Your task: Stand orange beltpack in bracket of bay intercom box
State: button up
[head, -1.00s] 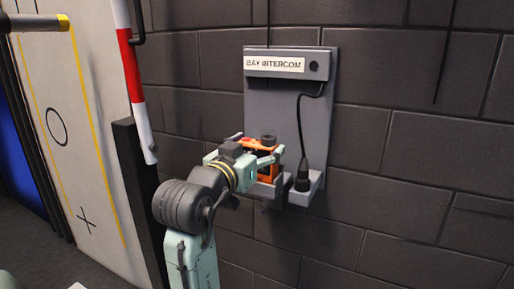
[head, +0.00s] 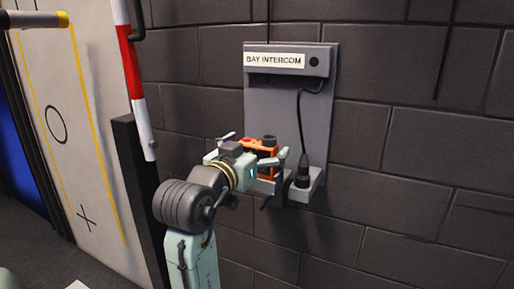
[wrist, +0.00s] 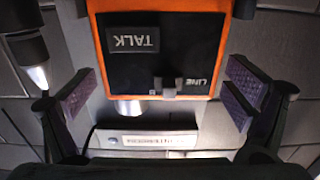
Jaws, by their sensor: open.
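The orange beltpack (head: 267,146) has a black face and a dark knob on top. It stands upright at the bracket (head: 268,186) on the lower left of the grey bay intercom box (head: 287,113); how deep it sits is hidden by my gripper. My gripper (head: 248,149) is open in front of the beltpack. In the wrist view, which is upside down, the beltpack (wrist: 175,60) shows its TALK and LINE markings. The finger pads of my gripper (wrist: 162,95) are spread wide on either side, with gaps to the beltpack.
A black cable runs from the box's top housing to a black plug (head: 303,172) in a small grey holder (head: 305,192) right of the bracket. A red and white pole (head: 134,85) and a dark post stand left of my arm. The brick wall right of the box is clear.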

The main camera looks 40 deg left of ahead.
jog(key=shift+s, duration=0.1)
jog(key=v, duration=1.1)
jog(key=shift+s, duration=0.4)
